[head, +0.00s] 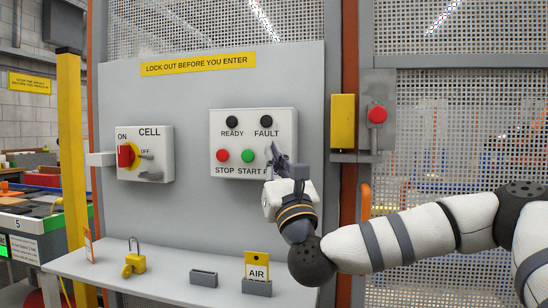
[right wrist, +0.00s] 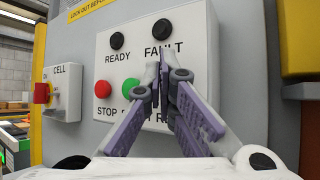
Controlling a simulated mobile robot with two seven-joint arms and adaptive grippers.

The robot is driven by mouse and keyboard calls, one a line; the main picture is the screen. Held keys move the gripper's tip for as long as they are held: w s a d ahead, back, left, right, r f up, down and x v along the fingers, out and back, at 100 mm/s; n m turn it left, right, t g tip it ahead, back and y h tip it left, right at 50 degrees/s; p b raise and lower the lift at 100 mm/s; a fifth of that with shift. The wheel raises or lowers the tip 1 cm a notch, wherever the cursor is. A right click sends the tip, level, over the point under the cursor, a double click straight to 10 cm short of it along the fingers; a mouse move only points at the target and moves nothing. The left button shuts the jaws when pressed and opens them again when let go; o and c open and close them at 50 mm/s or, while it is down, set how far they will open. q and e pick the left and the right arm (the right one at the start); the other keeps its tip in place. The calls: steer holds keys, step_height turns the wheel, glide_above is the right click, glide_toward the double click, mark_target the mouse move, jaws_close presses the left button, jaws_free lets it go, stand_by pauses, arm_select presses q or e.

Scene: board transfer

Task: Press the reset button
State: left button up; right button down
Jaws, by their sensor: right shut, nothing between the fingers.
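The white control box (head: 222,173) is on the grey panel. It has a red STOP button (head: 222,155), a green START button (head: 248,156), and dark READY (head: 232,122) and FAULT (head: 266,122) lamps. To the right of START, my right gripper (head: 276,150) covers the spot above a label starting with R, so the reset button is hidden. In the right wrist view the shut, empty fingertips (right wrist: 164,58) point at the box just below FAULT, and the button is hidden there too. I cannot tell whether the tips touch it. My left gripper is out of view.
A CELL switch box (head: 146,165) with a red handle is to the left. A yellow box (head: 343,121) and a red button (head: 377,115) are to the right. A shelf below holds a yellow padlock (head: 134,263) and an AIR tag (head: 257,268).

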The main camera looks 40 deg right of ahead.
steer(key=shift+s+a, duration=0.3)
steer(key=shift+a, duration=0.05)
steer(key=s+a, duration=0.3)
steer(key=shift+s+a, duration=0.15)
steer(key=shift+a, duration=0.25)
stand_by(0.6)
